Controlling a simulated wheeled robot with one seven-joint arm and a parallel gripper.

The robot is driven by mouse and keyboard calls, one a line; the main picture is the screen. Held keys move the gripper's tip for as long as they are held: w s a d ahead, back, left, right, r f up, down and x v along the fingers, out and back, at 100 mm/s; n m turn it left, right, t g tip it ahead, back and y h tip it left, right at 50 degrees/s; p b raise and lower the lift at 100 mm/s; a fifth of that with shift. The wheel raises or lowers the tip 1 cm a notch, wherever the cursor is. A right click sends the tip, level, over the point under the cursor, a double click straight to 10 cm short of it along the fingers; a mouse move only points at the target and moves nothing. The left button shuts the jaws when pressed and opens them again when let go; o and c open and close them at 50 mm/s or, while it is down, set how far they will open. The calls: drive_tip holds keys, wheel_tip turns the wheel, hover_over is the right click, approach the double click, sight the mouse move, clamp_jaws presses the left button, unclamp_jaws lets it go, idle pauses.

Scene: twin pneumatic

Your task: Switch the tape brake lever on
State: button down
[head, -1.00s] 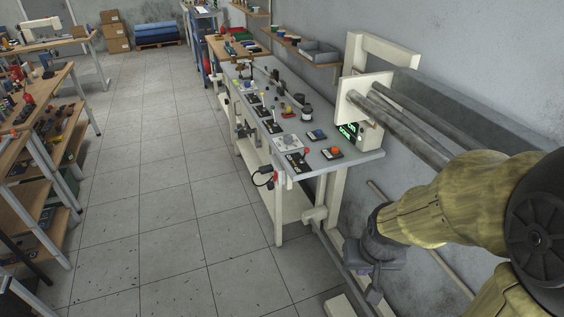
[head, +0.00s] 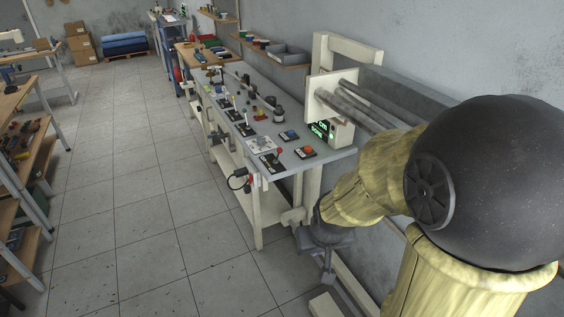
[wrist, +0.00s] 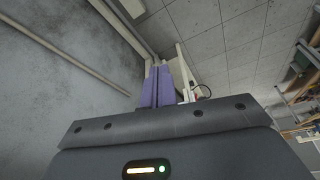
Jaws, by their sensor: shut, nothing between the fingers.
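The workbench (head: 300,168) carries several small levers on dark plates, among them a red-knobbed lever (head: 279,151) near its front end and a yellow-tipped lever (head: 233,101) farther back. The labels are too small to read, so I cannot tell which is the tape brake lever or how it is set. My gripper (head: 328,277) hangs low beside the near end of the bench, below the top and apart from the levers. In the wrist view its purple fingers (wrist: 157,86) are together and empty, and no lever shows clearly there.
A box with green displays (head: 325,130) and a frame with grey rollers (head: 345,103) stand at the bench's right end by the wall. An orange button (head: 305,151) and a blue button (head: 289,135) sit nearby. The tiled floor (head: 150,220) left of the bench is clear.

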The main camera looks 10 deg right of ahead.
drive_tip(key=w+f+t+b, duration=0.4)
drive_tip(key=w+t+b, duration=0.1)
drive_tip(key=w, duration=0.6)
drive_tip(key=w+d+f+t+y+b, duration=0.1)
drive_tip(key=w+f+t+b, duration=0.3)
drive_tip(key=w+b, duration=0.4)
drive_tip(key=w+f+t+y+b, duration=0.1)
drive_tip(key=w+f+t+b, duration=0.2)
drive_tip(key=w, duration=1.1)
drive_tip(key=t+b, duration=0.3)
drive_tip(key=t, duration=0.1)
drive_tip(key=shift+w+d+f+n+b, duration=0.15)
drive_tip(key=shift+w+f+n+b, duration=0.15)
drive_tip(key=shift+w+f+n, duration=0.1)
drive_tip(key=x, duration=1.4)
drive_tip(key=shift+p, duration=0.45)
